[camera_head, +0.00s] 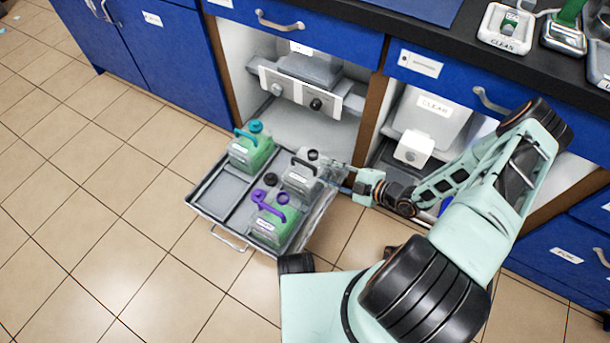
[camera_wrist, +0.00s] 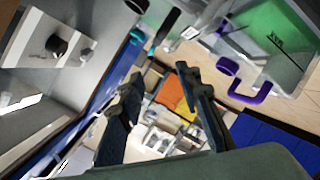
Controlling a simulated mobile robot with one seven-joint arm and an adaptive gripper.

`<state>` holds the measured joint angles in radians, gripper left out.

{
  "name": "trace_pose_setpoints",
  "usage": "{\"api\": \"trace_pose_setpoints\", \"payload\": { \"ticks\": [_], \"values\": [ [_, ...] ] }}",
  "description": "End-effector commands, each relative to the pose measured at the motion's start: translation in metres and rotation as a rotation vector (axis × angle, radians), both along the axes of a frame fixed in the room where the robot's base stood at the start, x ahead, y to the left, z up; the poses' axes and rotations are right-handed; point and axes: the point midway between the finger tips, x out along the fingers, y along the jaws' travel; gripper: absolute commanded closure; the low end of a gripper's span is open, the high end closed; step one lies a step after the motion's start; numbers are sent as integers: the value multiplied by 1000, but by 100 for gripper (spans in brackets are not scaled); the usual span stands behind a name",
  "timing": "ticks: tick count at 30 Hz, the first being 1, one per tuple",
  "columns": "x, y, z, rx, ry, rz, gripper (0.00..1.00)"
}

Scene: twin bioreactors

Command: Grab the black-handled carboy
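The black-handled carboy (camera_head: 299,181) stands in the pulled-out drawer tray (camera_head: 213,190), a clear body with a black handle and a white label. Its black handle (camera_wrist: 168,25) shows at the top of the wrist view. My gripper (camera_head: 334,173) is just right of this carboy in the head view, low over the tray's right edge. In the wrist view my gripper (camera_wrist: 160,90) has its two dark fingers spread with a gap between them and nothing held. The handle lies beyond the fingertips. Whether a finger touches the carboy's side cannot be told.
A teal-handled carboy (camera_head: 255,153) with green liquid stands at the tray's back left. A purple-handled carboy (camera_head: 266,224) stands in front of the black-handled one. A loose-looking black cap (camera_head: 270,179) is between them. Cabinet bays with bioreactor units (camera_head: 310,88) lie behind.

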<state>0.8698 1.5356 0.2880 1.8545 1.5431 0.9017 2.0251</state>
Motion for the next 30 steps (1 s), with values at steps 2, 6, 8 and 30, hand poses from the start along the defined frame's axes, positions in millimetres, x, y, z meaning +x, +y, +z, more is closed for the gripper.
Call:
{"api": "trace_pose_setpoints", "payload": {
  "ticks": [2,6,8,30],
  "values": [
    [2,-1,-12,79,65,-97,68],
    [5,-4,-23,160,131,-194,68],
    [7,-4,-26,176,144,-213,68],
    [69,60,-61,181,149,-217,68]
  ]
}}
